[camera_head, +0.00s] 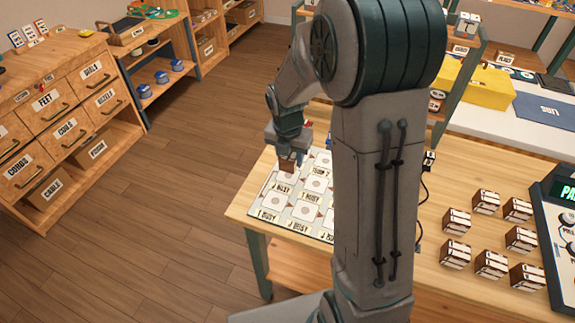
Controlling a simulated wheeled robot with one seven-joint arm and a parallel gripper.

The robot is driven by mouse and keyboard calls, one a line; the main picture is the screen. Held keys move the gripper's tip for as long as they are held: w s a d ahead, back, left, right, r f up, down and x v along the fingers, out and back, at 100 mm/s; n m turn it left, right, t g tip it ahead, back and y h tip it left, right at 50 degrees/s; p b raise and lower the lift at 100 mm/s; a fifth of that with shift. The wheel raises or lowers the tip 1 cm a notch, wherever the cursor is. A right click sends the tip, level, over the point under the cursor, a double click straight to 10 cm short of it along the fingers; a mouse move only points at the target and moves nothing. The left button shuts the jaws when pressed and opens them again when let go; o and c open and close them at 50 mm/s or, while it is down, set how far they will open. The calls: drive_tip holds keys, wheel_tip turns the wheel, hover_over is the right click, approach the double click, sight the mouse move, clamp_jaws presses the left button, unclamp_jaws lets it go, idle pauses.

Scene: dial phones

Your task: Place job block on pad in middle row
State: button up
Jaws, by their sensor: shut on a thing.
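My gripper (289,148) is over the far left part of a light board, shut on a small brown job block (287,164). The block is upright at or just above the board; I cannot tell whether it touches. The board (262,213) lies on the wooden table and carries rows of square pads with round marks. Labels by the pads read "BUSY" in places; others are too small to read. A pad in the middle part of the board (316,184) looks bare. My arm hides the board's right side.
Several brown and white blocks (486,202) stand on the table at right, beside a dial phone console (562,215). A dark cable (423,190) runs down near my arm. Drawers (60,110) and shelves stand at left, with open floor (165,190) between.

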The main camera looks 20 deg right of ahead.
sight(288, 167)
drive_tip(key=shift+w+a+f, duration=0.2)
drive_tip(key=shift+a, duration=0.05)
drive_tip(key=shift+f, duration=2)
drive_tip(key=shift+f, duration=0.1)
drive_tip(key=shift+f, duration=0.15)
drive_tip(key=o, duration=1)
